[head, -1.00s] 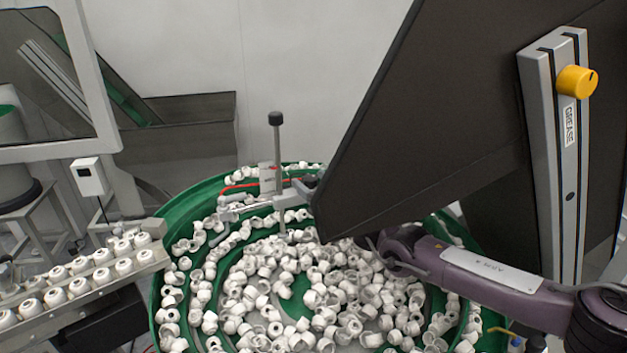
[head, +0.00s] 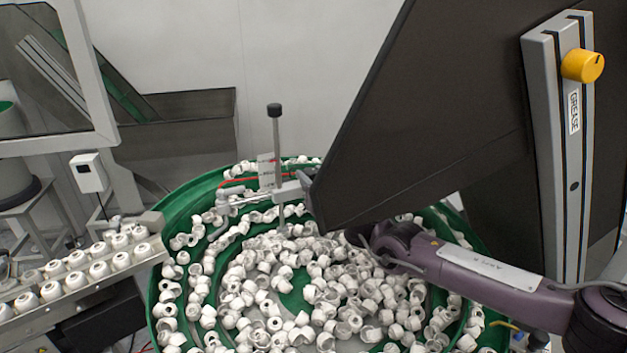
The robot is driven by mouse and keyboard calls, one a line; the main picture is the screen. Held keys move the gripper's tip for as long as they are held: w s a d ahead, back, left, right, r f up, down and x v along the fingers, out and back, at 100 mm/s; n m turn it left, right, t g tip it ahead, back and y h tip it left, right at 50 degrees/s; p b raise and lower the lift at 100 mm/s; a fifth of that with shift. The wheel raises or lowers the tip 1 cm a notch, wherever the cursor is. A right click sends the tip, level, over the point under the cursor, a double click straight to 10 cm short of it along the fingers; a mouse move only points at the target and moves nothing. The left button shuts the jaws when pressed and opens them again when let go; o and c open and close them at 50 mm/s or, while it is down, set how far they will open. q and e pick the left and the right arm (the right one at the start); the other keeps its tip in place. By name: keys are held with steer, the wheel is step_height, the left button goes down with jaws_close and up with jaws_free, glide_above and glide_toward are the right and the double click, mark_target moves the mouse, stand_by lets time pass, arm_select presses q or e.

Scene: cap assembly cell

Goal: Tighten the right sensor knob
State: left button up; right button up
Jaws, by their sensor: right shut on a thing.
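The sensor assembly stands over the far rim of the green bowl, with an upright rod (head: 276,140) topped by a black cap. A light metal bracket (head: 285,191) runs from the rod to the right, up to the dark panel's lower corner. My right arm (head: 480,270), purple with a white label, comes in from the right over the bowl. My right gripper (head: 306,182) is mostly hidden behind the dark panel; only a small dark part shows at the bracket's right end, shut there. The right sensor knob is hidden at that spot. My left gripper is out of view.
A large dark panel (head: 420,110) blocks the upper right. A yellow knob (head: 582,65) sits on a grey post marked GREASE (head: 555,170). The green bowl (head: 172,240) holds many white caps. A rail with caps (head: 85,280) is at left.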

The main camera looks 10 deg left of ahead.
steer(key=m+t+h+b, duration=0.1)
steer(key=m+h+b, duration=0.1)
steer(key=h+b, duration=0.1)
steer(key=m+t+h+b, duration=0.1)
steer(key=m+h+b, duration=0.1)
steer(key=b, duration=0.3)
steer(key=a+m+t+h+b, duration=0.1)
steer(key=m+t+h+b, duration=0.1)
steer(key=h+b, duration=0.1)
steer(key=shift+s+f+m+h+b, duration=0.2)
steer(key=shift+s+m+h+b, duration=0.15)
steer(key=shift+h, duration=0.35)
steer(key=shift+w+r+m+h+b, duration=0.15)
steer(key=shift+r+m+h+b, duration=0.1)
steer(key=shift+m+h+b, duration=0.55)
steer(key=shift+h, duration=0.3)
steer(key=o, duration=1)
steer(key=shift+c, duration=0.2)
steer(key=s+b, duration=0.2)
steer(key=s, duration=0.5)
steer(key=shift+s, duration=0.4)
